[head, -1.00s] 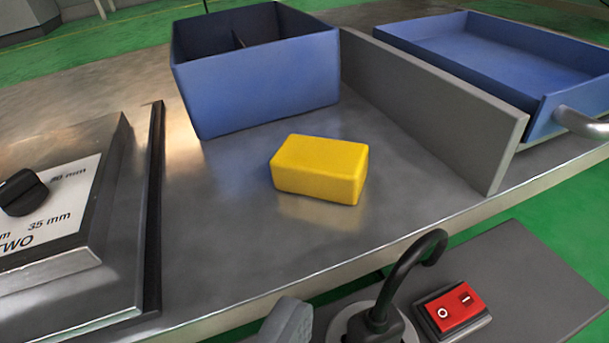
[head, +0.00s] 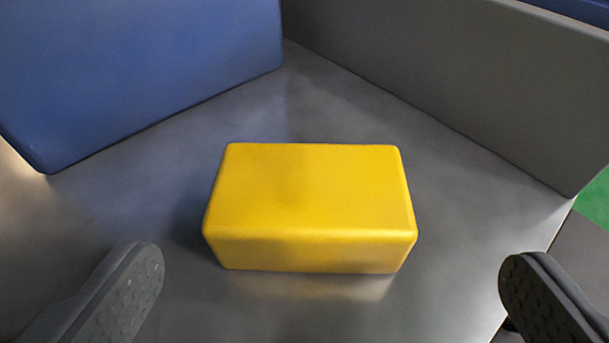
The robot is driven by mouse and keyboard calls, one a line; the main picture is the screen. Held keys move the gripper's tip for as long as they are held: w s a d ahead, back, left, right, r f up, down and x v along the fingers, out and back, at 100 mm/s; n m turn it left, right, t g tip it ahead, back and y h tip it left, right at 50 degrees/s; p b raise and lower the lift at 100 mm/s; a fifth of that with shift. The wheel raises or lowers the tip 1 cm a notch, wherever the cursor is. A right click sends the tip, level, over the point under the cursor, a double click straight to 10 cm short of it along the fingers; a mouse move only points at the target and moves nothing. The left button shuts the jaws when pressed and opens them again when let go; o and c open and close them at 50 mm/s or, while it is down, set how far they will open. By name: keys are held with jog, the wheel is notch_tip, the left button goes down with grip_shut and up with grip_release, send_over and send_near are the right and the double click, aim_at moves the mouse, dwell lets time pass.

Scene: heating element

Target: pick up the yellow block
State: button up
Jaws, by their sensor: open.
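The yellow block (head: 311,195) lies flat on the grey metal table, in the middle of the head view, with its long side facing me. My gripper (head: 333,285) is open, with one finger at the lower left and the other at the lower right of the picture. The fingertips are wider apart than the block and on the near side of it. Nothing is between the fingers, and neither finger appears to touch the block. The whole top and near side of the block show.
A blue bin (head: 140,70) stands behind the block to the left. A grey upright panel (head: 450,80) runs along the back right. The table's edge is at the lower right, with green floor (head: 597,200) beyond. Bare table (head: 310,115) surrounds the block.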

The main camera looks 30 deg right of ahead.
aim_at(308, 181)
jog(key=x, duration=0.1)
jog(key=b+x, duration=0.1)
jog(key=x, duration=0.1)
jog(key=b+x, duration=0.1)
jog(key=shift+w+a+f, duration=0.15)
jog(key=shift+w+a, duration=0.05)
jog(key=shift+w, duration=0.3)
jog(key=shift+w+d, duration=0.25)
jog(key=c, duration=1.1)
jog(key=shift+o, duration=0.2)
